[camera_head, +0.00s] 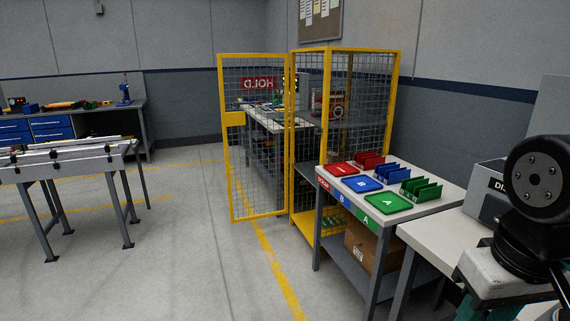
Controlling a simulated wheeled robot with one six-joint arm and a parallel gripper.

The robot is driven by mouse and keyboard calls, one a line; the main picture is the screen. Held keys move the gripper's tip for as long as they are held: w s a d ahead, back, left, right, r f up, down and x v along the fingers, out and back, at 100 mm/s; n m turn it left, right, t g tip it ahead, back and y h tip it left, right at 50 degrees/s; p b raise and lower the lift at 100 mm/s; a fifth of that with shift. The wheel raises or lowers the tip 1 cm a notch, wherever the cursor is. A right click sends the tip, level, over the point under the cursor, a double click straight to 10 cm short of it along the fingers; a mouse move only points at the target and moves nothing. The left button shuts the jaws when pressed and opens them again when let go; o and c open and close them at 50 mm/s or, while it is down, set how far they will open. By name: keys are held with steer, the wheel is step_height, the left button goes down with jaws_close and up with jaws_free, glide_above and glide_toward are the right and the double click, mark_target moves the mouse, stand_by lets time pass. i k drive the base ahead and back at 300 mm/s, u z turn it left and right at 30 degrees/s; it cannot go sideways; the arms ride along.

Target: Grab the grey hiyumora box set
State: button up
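I cannot pick out a box set marked hiyumora in the head view. A grey box-like thing (484,190) with a dark label, partly readable as "DI", stands on the light bench at the right. My arm covers part of it. A red and grey item (330,105) sits on the upper shelf inside the yellow cage, too small to identify. Part of my arm shows at the right edge, but its fingertips do not show.
A yellow mesh cage (393,90) has its door (252,150) swung open. A table (440,195) holds red, blue and green trays and racks. A cardboard box (372,248) sits beneath. A roller conveyor (60,165) stands left. The floor between is clear.

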mark_target(317, 99)
steer(key=u, duration=0.35)
steer(key=i, duration=1.75)
steer(key=u, duration=0.4)
steer(key=i, duration=2)
steer(key=z, duration=0.4)
steer(key=i, duration=1.3)
steer(key=z, duration=0.3)
